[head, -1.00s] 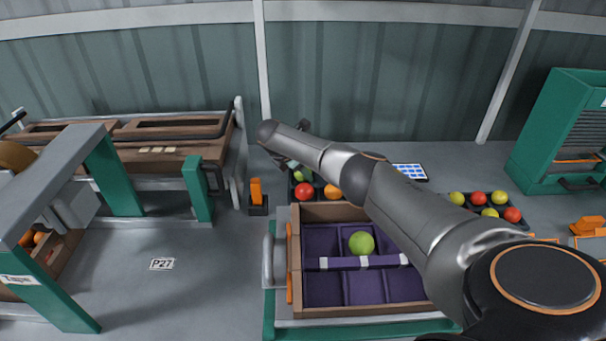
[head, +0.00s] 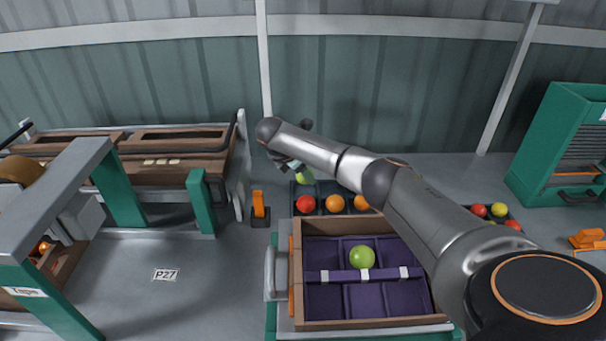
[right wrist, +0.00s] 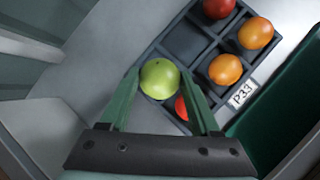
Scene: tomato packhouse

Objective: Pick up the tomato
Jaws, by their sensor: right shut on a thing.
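A yellow-green tomato (right wrist: 160,78) is between the fingertips of my right gripper (right wrist: 163,82) in the right wrist view. The gripper is shut on it, over one end of a dark compartment tray (right wrist: 184,44). In the head view the held tomato (head: 305,177) shows behind a red tomato (head: 306,203), partly hidden by my right gripper (head: 291,163). Another green tomato (head: 362,257) sits in a purple-lined wooden crate (head: 372,324) in front. My left gripper is not in view.
Orange tomatoes (head: 335,203) sit in the dark tray beside the red one. More tomatoes (head: 479,210) lie to the right, partly behind my arm. An orange-topped block (head: 259,204) stands left of the tray. The floor around the P27 label (head: 165,275) is clear.

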